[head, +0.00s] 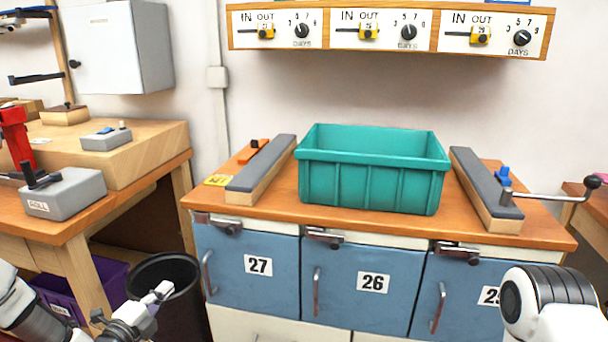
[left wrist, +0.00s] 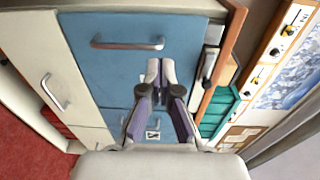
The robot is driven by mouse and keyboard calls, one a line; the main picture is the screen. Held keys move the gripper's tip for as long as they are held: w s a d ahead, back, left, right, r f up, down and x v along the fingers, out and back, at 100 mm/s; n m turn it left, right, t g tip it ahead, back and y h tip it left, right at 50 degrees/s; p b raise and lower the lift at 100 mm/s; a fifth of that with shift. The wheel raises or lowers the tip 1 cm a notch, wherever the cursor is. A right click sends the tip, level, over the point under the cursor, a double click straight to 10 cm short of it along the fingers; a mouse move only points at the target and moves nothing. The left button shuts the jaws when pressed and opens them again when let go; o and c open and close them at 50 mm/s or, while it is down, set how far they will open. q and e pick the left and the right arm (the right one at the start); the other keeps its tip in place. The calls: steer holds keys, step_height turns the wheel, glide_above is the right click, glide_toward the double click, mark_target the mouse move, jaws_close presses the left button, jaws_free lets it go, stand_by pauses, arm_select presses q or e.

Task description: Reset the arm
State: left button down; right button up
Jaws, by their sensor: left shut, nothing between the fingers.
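My left gripper (head: 161,292) is low at the left in the head view, in front of the black bin and left of the door marked 27. It is shut and empty. In the left wrist view its fingers (left wrist: 160,72) are close together, with blue cabinet doors behind them. Part of my right arm (head: 545,298) shows at the lower right of the head view. My right gripper is outside both views.
A teal crate (head: 372,186) stands on the wooden bench top between two grey-topped bars (head: 262,170) (head: 487,190). Blue doors with handles (head: 246,270) face me below. A black bin (head: 172,272) and a wooden table (head: 60,225) stand at the left.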

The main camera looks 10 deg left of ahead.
arm_select(q)
steer(key=s+d+f+g+h, duration=0.1)
steer(key=s+d+f+g, duration=0.25)
steer(key=d+f, duration=0.35)
steer(key=s+d+f+g+h, duration=0.1)
steer(key=s+d+f+g, duration=0.25)
steer(key=d+f, duration=0.35)
steer(key=s+d+f+n+g+y, duration=0.1)
steer(key=s+f+n+g, duration=0.3)
steer(key=s, duration=0.5)
steer(key=s+d+f+n+g+y, duration=0.1)
steer(key=s+d+f+n+g, duration=0.2)
steer(key=s+f, duration=0.5)
steer(key=s+a+r+n+g+y, duration=0.1)
steer(key=s+a+n+g+y, duration=0.2)
steer(key=s+n, duration=0.8)
step_height(320, 180, up, 19)
steer(key=w+n+p, duration=0.1)
steer(key=n+p, duration=0.1)
steer(key=p, duration=1.6)
steer(key=shift+a+h, duration=0.3)
steer(key=shift+a, duration=0.05)
steer(key=shift+w+f, duration=0.1)
steer(key=shift+p, duration=0.3)
